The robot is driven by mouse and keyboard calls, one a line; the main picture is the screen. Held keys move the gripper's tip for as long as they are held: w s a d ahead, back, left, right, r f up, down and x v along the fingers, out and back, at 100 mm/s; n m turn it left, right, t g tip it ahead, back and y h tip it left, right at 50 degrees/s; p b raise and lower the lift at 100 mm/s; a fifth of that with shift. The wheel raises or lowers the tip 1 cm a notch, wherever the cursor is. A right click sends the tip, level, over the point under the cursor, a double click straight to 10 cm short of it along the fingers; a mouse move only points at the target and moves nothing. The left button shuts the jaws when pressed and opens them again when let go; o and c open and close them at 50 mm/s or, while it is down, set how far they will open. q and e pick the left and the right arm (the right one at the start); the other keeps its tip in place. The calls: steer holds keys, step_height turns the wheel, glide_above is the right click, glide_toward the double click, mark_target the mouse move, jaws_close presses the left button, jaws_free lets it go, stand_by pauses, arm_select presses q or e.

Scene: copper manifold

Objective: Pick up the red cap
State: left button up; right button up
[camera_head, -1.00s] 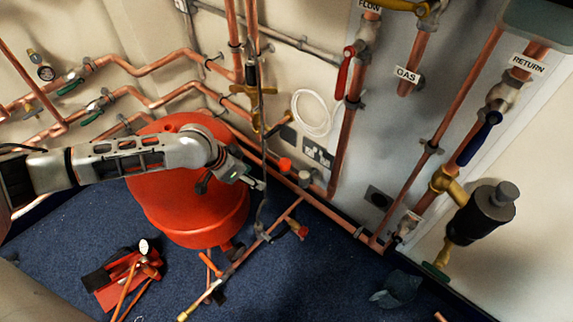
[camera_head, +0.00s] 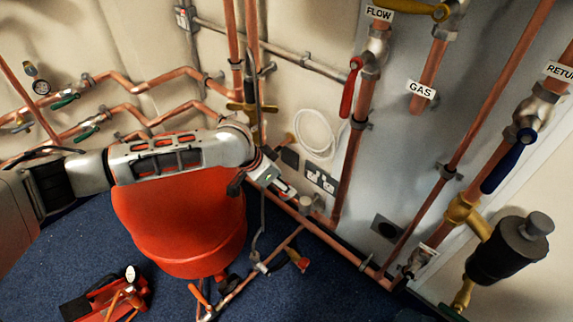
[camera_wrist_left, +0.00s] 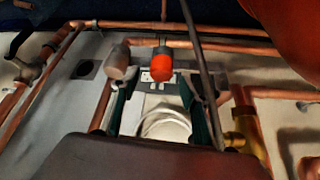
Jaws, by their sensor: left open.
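The red cap (camera_wrist_left: 161,65) shows in the left wrist view as a small red-orange cylinder on a grey stub by a copper pipe. It lies just ahead of my left gripper (camera_wrist_left: 158,84), between the lines of its two dark green fingers. The fingers are apart and open, with nothing visibly held; I cannot tell the exact gap to the cap. In the head view my left gripper (camera_head: 284,190) is at the low wall pipes, right of the large red vessel (camera_head: 180,225), and hides the cap. My right gripper is not in view.
A grey cap (camera_wrist_left: 118,60) stands beside the red one. A dark thin hose (camera_wrist_left: 200,60) passes close on the right in the wrist view. A white coiled cable (camera_head: 315,134) and sockets (camera_head: 320,180) are on the wall.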

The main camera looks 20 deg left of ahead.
arm_select(q)
steer(key=shift+s+f, duration=0.15)
steer(key=shift+f, duration=0.5)
steer(key=shift+r, duration=0.2)
steer(key=shift+c, duration=0.4)
steer(key=c, duration=0.9)
steer(key=shift+f, duration=0.1)
